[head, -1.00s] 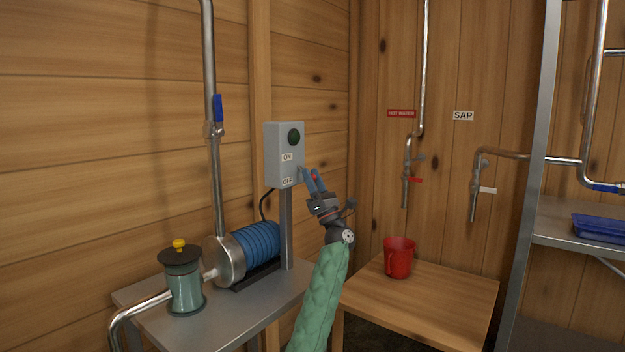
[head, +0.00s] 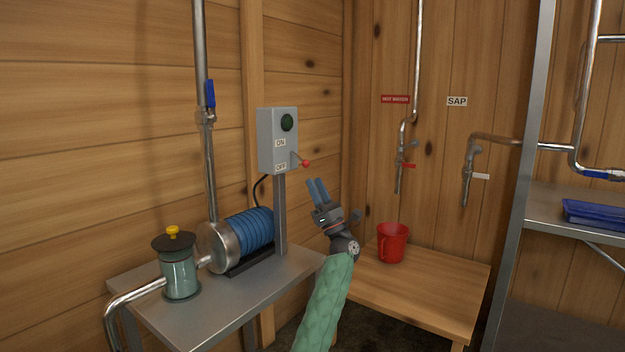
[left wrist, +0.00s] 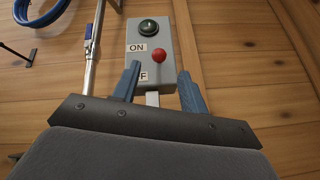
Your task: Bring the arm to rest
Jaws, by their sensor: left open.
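My left gripper (head: 318,190) is open and empty in the head view, just right of and below the grey switch box (head: 277,141). Its two blue fingers point up toward the box and are apart from it. The box has a dark green round lamp, ON and OFF labels and a lever with a red knob (head: 306,163). The lever sticks out near the OFF label. In the left wrist view the open fingers (left wrist: 158,88) frame the lower part of the box, with the red knob (left wrist: 159,56) above and between their tips. My right gripper does not show.
A metal table (head: 205,316) holds a blue-ribbed pump (head: 250,231) and a glass filter with a yellow knob (head: 180,275). A metal shelf (head: 545,213) with a blue tray (head: 595,214) is at right.

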